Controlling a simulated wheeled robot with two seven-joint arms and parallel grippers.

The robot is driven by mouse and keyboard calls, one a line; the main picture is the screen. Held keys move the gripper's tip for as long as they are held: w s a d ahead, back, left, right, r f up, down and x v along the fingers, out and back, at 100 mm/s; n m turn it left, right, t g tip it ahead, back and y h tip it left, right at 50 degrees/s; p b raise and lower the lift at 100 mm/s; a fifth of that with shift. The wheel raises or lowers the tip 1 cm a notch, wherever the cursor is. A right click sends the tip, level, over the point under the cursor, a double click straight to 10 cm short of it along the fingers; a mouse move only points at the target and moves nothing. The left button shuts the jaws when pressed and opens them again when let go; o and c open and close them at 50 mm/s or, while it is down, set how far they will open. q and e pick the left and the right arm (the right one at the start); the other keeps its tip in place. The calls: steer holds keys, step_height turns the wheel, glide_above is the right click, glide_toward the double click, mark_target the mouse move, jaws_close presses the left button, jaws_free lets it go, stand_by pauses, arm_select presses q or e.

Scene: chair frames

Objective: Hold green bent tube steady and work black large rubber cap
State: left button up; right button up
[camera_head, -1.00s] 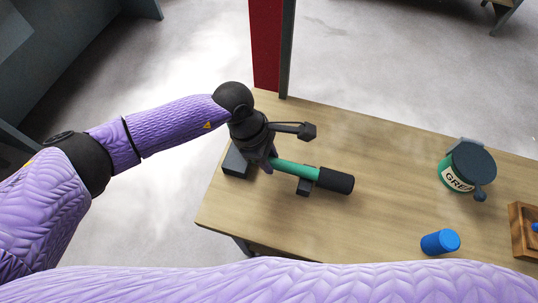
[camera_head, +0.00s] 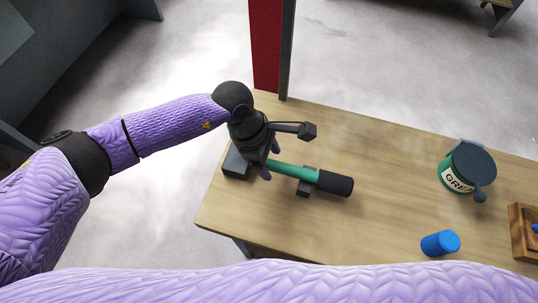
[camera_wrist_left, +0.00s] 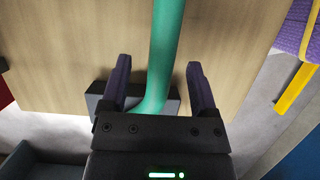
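The green bent tube (camera_head: 293,171) lies across dark supports on the wooden table. The black large rubber cap (camera_head: 335,183) is on its right end. My left gripper (camera_head: 270,160) is over the tube's left part with its fingers spread on either side. In the left wrist view, the tube (camera_wrist_left: 166,50) runs between the open fingers (camera_wrist_left: 158,66), with a gap on both sides. The tube's bend shows low between the fingers there, and the cap is out of that view. My right gripper is not in view.
Dark support blocks (camera_head: 236,163) stand under the tube's left end and near the cap (camera_head: 306,187). A blue cylinder (camera_head: 440,243), a green labelled container (camera_head: 467,168) and a wooden tray (camera_head: 518,235) are to the right. A red post (camera_head: 266,45) rises behind the table. The middle of the table is clear.

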arm_select(q)
steer(key=p+v, duration=0.2)
steer(key=v, duration=0.8)
steer(key=shift+f, duration=0.1)
